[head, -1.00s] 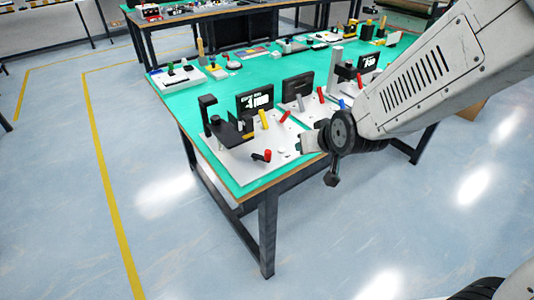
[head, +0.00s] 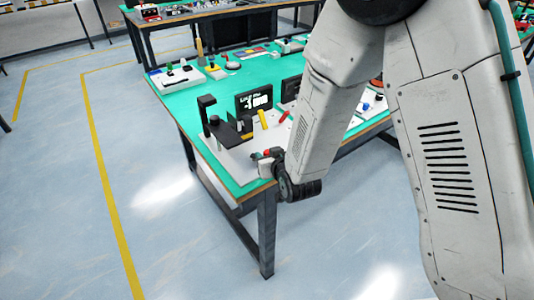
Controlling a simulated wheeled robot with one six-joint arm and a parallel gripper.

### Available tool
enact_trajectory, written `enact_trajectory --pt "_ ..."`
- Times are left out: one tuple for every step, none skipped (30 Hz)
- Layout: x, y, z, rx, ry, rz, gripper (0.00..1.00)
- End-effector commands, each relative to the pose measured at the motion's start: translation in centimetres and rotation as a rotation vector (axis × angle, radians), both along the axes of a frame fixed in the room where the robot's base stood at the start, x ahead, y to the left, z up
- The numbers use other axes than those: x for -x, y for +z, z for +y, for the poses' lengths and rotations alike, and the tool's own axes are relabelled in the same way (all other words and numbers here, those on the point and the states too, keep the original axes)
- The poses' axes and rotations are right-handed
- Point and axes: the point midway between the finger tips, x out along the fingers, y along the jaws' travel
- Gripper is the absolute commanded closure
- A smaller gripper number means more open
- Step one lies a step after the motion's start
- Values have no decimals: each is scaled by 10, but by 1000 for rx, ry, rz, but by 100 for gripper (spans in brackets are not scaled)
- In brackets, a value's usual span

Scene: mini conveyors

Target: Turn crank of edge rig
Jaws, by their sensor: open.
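The edge rig is a white plate (head: 220,152) at the near corner of the green-topped table. It carries a black bracket, a black display (head: 255,100) with white marks and a yellow lever (head: 263,119). Its crank (head: 266,154), a black arm with a red knob, sits near the table's front edge. My gripper (head: 269,161) is open and right at the crank, coming from the right and front. Its fingers partly cover the crank; whether they touch the knob or stand around it is too small to tell.
Switch boxes (head: 175,75) stand farther back on the green table top (head: 190,100). The floor left of the table is clear.

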Motion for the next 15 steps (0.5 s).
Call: enact_trajectory --pt "-6 -2 2 0 0 -1 58" --pt "-8 -4 3 0 0 0 58" --pt "-10 -5 3 0 0 0 58" --pt "-12 -5 4 0 0 0 58" --pt "-13 -5 5 0 0 0 58" --pt "-14 -6 5 0 1 0 58" --pt "-14 -6 5 0 1 0 58" --pt "-15 -6 5 0 1 0 58" --pt "-15 -6 5 0 1 0 58" --pt "-15 -6 5 0 1 0 58" --pt "-14 -6 5 0 1 0 58" --pt "-14 -6 5 0 1 0 58" --pt "-14 -6 5 0 1 0 58" --pt "-14 -6 5 0 1 0 64" --pt "-14 -6 5 0 1 0 75"
